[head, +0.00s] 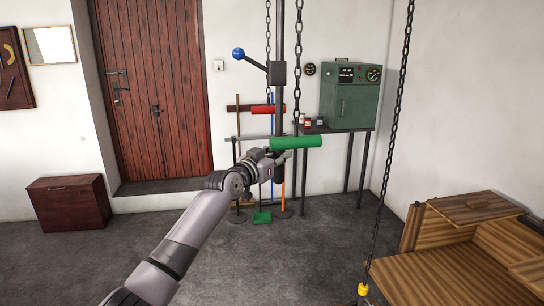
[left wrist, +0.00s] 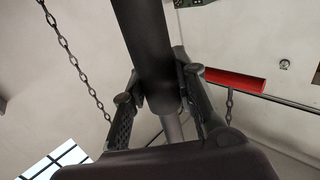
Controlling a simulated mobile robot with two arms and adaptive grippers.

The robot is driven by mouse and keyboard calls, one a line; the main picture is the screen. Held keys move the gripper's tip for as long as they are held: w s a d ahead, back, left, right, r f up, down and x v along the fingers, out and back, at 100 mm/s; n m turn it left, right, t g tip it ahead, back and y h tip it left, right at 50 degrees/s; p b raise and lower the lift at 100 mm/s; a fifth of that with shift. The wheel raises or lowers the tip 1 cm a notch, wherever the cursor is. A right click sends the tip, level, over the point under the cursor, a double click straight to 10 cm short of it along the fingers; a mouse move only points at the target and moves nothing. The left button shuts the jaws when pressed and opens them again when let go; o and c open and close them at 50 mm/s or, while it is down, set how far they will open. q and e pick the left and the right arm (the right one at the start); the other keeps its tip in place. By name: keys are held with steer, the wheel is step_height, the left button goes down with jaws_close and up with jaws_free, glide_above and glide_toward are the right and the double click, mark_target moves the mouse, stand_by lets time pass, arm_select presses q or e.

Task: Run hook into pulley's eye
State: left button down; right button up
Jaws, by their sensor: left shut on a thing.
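My left gripper (head: 279,158) is at the dark upright pole, just below the green cylinder (head: 296,142). In the left wrist view its two fingers (left wrist: 160,88) lie on either side of the thick dark pole (left wrist: 146,45) and are shut on it. The pole (head: 280,90) also runs up out of the head view. A long chain (head: 388,155) hangs at the right and ends in a small yellow piece (head: 362,289), which may be a hook; its shape is too small to tell. I cannot make out a pulley or its eye. My right gripper is not in view.
A lever with a blue ball (head: 238,54) juts from the pole. A red cylinder (head: 268,109) and two more chains are close by. A green cabinet (head: 348,103) stands on a shelf behind. Wooden furniture (head: 440,275) fills the lower right.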

arm_select(q)
steer(key=c, duration=1.3)
jaws_free()
steer(key=shift+d, duration=0.1)
steer(key=v, duration=1.2)
